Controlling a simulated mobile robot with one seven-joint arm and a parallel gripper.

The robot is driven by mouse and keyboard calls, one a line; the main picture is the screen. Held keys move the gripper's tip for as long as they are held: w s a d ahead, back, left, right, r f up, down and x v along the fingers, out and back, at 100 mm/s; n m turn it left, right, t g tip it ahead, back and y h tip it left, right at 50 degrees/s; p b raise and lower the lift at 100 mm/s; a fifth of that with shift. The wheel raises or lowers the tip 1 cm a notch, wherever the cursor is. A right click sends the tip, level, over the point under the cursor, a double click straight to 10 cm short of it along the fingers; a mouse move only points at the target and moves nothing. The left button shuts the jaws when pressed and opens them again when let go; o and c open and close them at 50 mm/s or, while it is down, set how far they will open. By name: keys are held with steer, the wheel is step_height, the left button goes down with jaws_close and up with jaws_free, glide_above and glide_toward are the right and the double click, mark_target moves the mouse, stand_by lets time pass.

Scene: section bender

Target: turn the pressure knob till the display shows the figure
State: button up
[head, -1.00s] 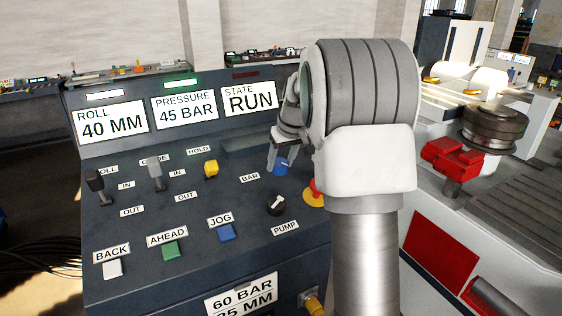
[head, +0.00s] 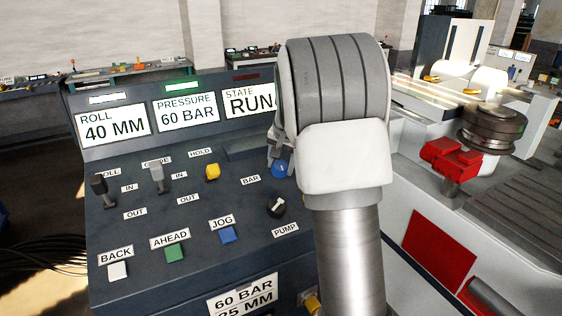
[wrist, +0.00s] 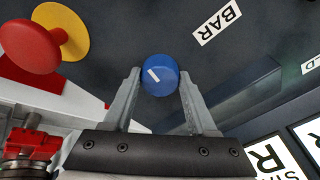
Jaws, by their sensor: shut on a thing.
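My gripper (wrist: 160,78) is shut on the knob in the wrist view, one finger on each side. The white mark on the knob (wrist: 161,75) shows between the fingertips. In the head view my arm hides most of the gripper. The pressure display (head: 187,110) reads 60 BAR. A plate (head: 243,293) on the front of the console reads 60 BAR, with a second line in MM partly cut off by the frame.
A red mushroom button on a yellow base (wrist: 35,47) stands near the knob. A black PUMP selector (head: 276,207), a yellow knob (head: 211,172) and two levers share the panel. The roll display (head: 113,125) reads 40 MM; the state display (head: 249,102) reads RUN.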

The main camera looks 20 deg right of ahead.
steer(key=shift+m, duration=0.8)
steer(key=o, duration=1.4)
steer(key=shift+c, duration=0.2)
steer(key=v, duration=1.7)
steer(key=shift+r, duration=0.25)
steer(key=shift+a, duration=0.1)
